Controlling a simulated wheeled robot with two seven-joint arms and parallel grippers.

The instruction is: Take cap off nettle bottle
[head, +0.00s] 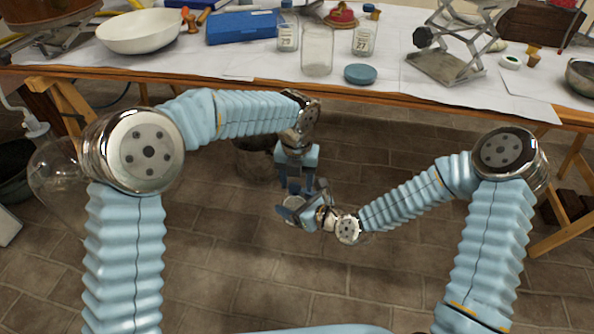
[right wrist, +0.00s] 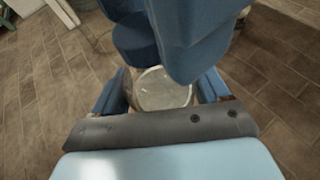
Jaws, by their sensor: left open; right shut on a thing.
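My right gripper (head: 308,212) is low in front of the table, shut on a clear round glass thing, probably the bottle. In the right wrist view this clear thing (right wrist: 163,90) sits between the fingers of my right gripper (right wrist: 160,97). No label on it can be read. My left gripper (head: 298,186) points down just above it and is open. Its blue parts fill the top of the right wrist view and hide part of the clear thing. Whether a cap is on it, and whether the left fingers touch it, I cannot tell.
On the table stand an open clear jar (head: 317,50), a loose blue lid (head: 361,74), small labelled bottles (head: 287,32) (head: 363,40), a white bowl (head: 140,32), a blue case (head: 242,27) and a lab jack (head: 446,66). The table's front edge (head: 400,97) lies beyond my grippers.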

